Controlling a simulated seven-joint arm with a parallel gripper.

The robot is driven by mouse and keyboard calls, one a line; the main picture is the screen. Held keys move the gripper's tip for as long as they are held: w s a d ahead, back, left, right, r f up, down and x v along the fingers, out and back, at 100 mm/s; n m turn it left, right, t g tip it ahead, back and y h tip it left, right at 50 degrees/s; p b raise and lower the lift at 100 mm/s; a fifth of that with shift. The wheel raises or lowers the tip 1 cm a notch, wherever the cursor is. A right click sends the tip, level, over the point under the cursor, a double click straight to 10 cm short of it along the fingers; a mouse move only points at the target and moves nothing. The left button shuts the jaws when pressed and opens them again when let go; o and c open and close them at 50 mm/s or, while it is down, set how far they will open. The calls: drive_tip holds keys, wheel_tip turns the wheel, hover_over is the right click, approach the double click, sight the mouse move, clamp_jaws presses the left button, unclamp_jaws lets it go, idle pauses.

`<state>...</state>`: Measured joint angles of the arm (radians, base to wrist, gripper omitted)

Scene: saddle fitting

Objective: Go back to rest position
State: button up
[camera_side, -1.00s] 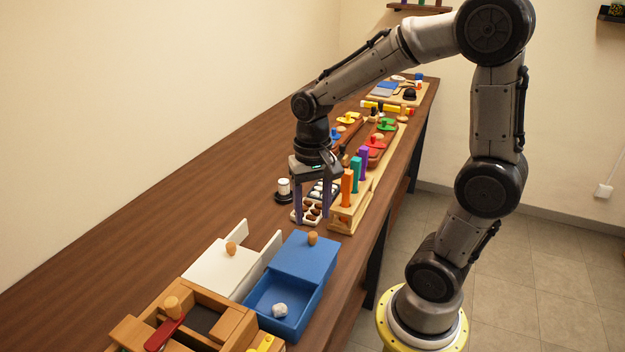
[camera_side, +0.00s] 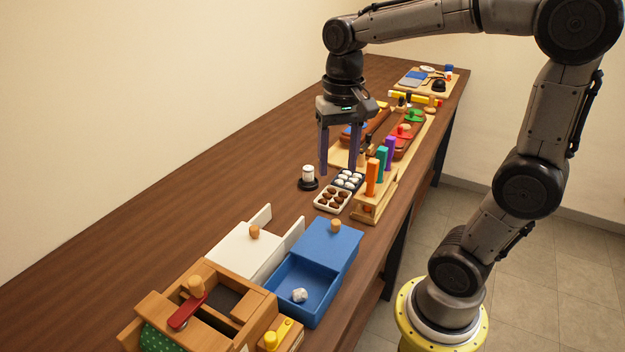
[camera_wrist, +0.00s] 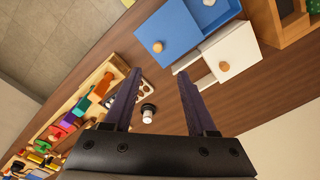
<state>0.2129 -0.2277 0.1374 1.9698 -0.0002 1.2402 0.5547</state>
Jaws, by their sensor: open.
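My gripper (camera_side: 341,172) hangs above the table, fingers pointing down, open and with nothing between them. In the wrist view its two dark purple fingers (camera_wrist: 160,88) are spread apart. Below it stands a tray of brown and white round pieces (camera_side: 333,199). A white cylinder on a black base (camera_side: 308,177) stands to the left of the tray; it also shows in the wrist view (camera_wrist: 148,112), beyond the fingers. The fingers look clear of both.
A wooden stand with orange, teal and purple pegs (camera_side: 366,205) is close on the right. A blue box (camera_side: 318,270) with a whitish lump, a white box (camera_side: 245,250) and a wooden box (camera_side: 215,300) stand nearer. The table's left side (camera_side: 180,190) is bare.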

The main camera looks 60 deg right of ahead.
drive_tip(key=s+a+f+n+t, duration=0.1)
drive_tip(key=s+a+n+t, duration=0.4)
drive_tip(key=s+n, duration=0.3)
drive_tip(key=shift+s+a+f+n, duration=0.25)
drive_tip(key=shift+s+n, duration=0.15)
drive_tip(key=shift+s, duration=0.15)
